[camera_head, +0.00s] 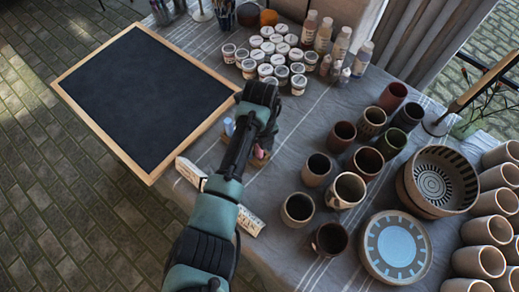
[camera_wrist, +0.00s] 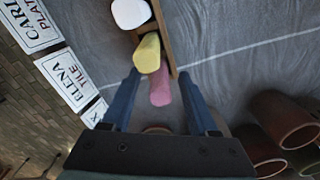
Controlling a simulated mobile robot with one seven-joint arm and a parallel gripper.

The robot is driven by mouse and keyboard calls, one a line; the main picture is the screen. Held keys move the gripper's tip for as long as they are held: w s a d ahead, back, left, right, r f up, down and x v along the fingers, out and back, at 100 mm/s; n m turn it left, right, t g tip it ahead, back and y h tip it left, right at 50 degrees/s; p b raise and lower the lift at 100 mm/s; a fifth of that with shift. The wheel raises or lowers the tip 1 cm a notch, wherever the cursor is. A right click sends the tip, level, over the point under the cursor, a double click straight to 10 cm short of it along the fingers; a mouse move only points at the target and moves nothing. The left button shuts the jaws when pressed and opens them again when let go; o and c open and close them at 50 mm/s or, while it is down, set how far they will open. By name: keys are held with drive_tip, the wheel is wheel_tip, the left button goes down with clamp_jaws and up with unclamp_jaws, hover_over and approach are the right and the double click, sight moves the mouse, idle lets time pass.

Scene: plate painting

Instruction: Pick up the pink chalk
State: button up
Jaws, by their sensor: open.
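The pink chalk (camera_wrist: 160,88) stands at the near end of a row of chalks in the wrist view, beside the yellow chalk (camera_wrist: 147,52). My gripper (camera_wrist: 159,76) is open, with one blue finger on each side of the pink chalk. I cannot tell whether either finger touches it. In the head view a bit of the pink chalk (camera_head: 259,152) shows beside my wrist; my arm hides most of the chalk row and the fingers there.
A wooden chalk holder (camera_wrist: 166,32) and a white chalk (camera_wrist: 130,13) lie beyond. Name cards (camera_wrist: 71,78) stand to the left. Cups (camera_head: 318,169) and bowls crowd the right; paint jars (camera_head: 249,68) and a framed blackboard (camera_head: 140,95) are farther back.

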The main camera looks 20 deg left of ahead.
clamp_jaws()
drive_tip(key=shift+r, duration=0.1)
idle(0.4)
